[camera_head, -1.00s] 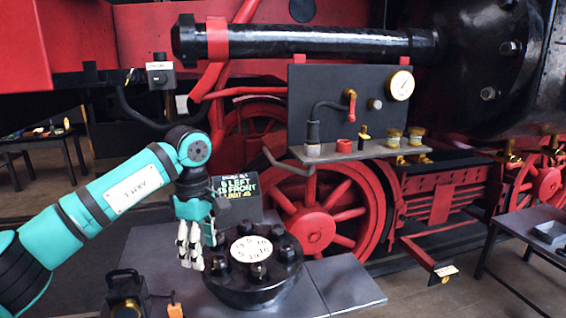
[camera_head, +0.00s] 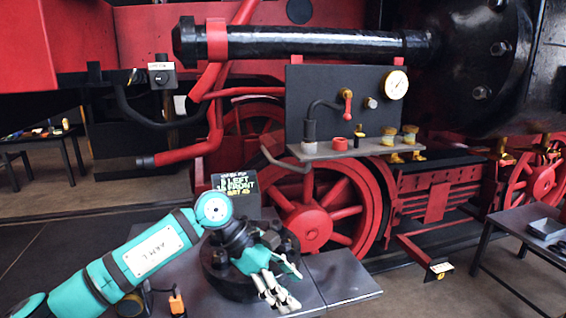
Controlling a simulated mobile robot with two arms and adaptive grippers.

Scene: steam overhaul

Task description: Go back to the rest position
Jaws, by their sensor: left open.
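My left arm comes in low from the left. My left gripper (camera_head: 278,288) is open, with pale fingers spread and pointing down to the right. I see nothing between them. It is in front of the round black flange (camera_head: 226,286) with bolts on its top, and hides much of that top. I cannot tell whether the fingers touch the flange. My right gripper is not in view.
The flange stands on a grey table (camera_head: 345,285). A black sign (camera_head: 237,188) with lettering stands behind it. An orange-tipped item (camera_head: 177,302) is at the front left. Behind are red locomotive wheels (camera_head: 312,222) and a gauge panel (camera_head: 345,105). Another table (camera_head: 525,232) is at right.

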